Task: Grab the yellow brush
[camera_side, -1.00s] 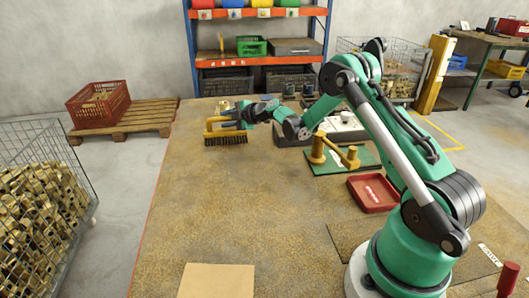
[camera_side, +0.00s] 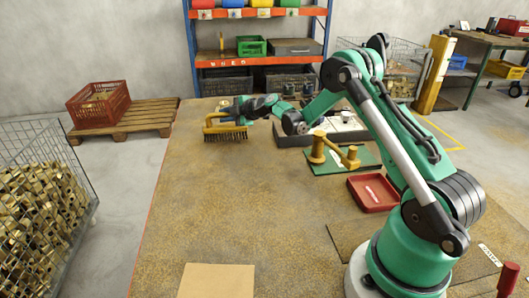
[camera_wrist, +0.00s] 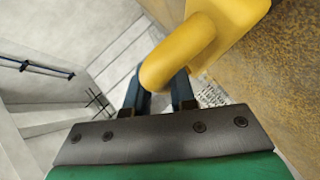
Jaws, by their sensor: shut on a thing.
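The yellow brush (camera_side: 222,129) with dark bristles is at the far left part of the brown table in the side view. Its bristles point down, and I cannot tell whether they touch the table. My gripper (camera_side: 243,114) is at the brush and shut on its yellow handle. In the wrist view the yellow handle (camera_wrist: 180,52) shows close up, between the two dark fingers of my gripper (camera_wrist: 160,92).
A green plate with a yellow fixture (camera_side: 318,148) and a red tray (camera_side: 372,192) lie right of the brush. A dark-edged tray (camera_side: 290,140) stands behind the plate. A tan board (camera_side: 217,281) lies at the front. The table's middle is clear.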

